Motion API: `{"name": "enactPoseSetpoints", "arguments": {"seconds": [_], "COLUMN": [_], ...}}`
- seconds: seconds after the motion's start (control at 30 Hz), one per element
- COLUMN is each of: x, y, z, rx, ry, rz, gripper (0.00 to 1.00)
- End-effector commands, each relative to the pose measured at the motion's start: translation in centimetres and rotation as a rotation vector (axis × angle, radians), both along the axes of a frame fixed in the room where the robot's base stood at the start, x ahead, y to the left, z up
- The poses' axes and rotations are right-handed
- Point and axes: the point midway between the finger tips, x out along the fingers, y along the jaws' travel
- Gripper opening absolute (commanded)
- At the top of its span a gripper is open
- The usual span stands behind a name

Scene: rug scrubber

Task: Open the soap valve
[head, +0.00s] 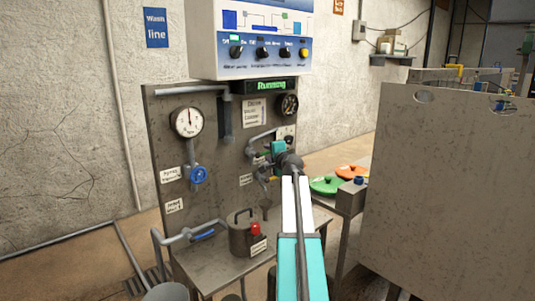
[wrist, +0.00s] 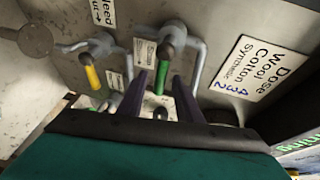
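In the wrist view, a valve with a green handle (wrist: 163,75) hangs from a grey pipe on the panel; the small label beside it is too blurred to read surely. A second valve, with a yellow handle (wrist: 92,76), is to its left. My gripper (wrist: 160,84) is open, with one dark finger on each side of the green handle. I cannot tell whether the fingers touch it. In the head view, my wrist and arm cover much of this part of the panel (head: 222,160), and the fingertips are hard to make out.
A pot (head: 241,238) with a red knob stands on the bench below. A blue handwheel (head: 198,175) and a gauge (head: 187,122) are on the panel's left. A control box (head: 262,38) overhangs above. A large board (head: 450,190) blocks the right.

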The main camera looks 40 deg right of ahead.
Motion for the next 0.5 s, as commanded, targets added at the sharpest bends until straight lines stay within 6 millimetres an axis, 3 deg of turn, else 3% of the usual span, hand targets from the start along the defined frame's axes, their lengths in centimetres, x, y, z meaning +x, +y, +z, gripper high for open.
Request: {"name": "enactPoseSetpoints", "arguments": {"seconds": [0.2,0.5], "x": [1.5,2.0], "y": [-0.8,-1.0], "z": [-0.2,-0.4], "rx": [0.000,0.000], "ry": [-0.001,-0.001], "rz": [0.000,0.000], "gripper": [0.32,0.32]}}
